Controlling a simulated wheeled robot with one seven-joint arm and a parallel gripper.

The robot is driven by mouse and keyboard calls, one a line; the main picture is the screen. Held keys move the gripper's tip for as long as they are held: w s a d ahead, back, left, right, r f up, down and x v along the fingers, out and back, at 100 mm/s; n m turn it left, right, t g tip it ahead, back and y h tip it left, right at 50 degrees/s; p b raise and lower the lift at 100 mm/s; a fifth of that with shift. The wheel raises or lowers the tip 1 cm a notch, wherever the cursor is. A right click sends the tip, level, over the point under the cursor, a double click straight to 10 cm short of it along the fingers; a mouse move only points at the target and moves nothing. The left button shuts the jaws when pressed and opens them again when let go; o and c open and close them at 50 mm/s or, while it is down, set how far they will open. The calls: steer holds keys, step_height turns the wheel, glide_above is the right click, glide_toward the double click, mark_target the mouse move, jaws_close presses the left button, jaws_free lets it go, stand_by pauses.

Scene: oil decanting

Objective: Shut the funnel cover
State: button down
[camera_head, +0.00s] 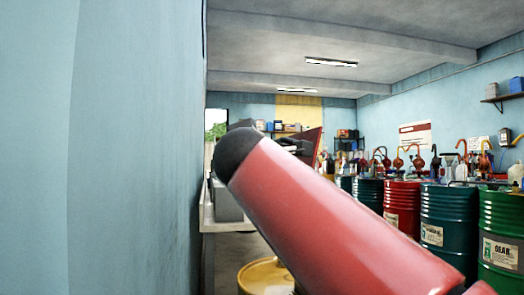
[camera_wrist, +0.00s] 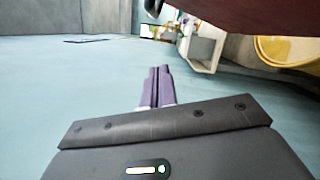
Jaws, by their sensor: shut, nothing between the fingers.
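My gripper (camera_wrist: 160,86) shows in the wrist view with its two purple fingers pressed together and nothing between them. A dark red surface (camera_wrist: 250,25), which looks like the raised funnel cover, hangs across the upper right, apart from the fingertips in the picture. A dark red panel (camera_head: 312,146) also shows in the head view, partly hidden behind my arm. A yellow round rim (camera_wrist: 288,50), perhaps the funnel or its drum, lies at the right of the wrist view. A yellow round top (camera_head: 262,276) shows at the bottom of the head view, partly covered by my arm.
A blue wall (camera_head: 120,150) stands close on the left. Several drums, among them a red drum (camera_head: 401,207) and a green drum (camera_head: 502,228), line the right side with hand pumps on top. A pale bench (camera_head: 213,217) stands behind my arm.

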steer(key=w+d+r+p, duration=0.2)
steer(key=w+d+p, duration=0.1)
steer(key=w, duration=0.6)
steer(key=shift+d, duration=0.5)
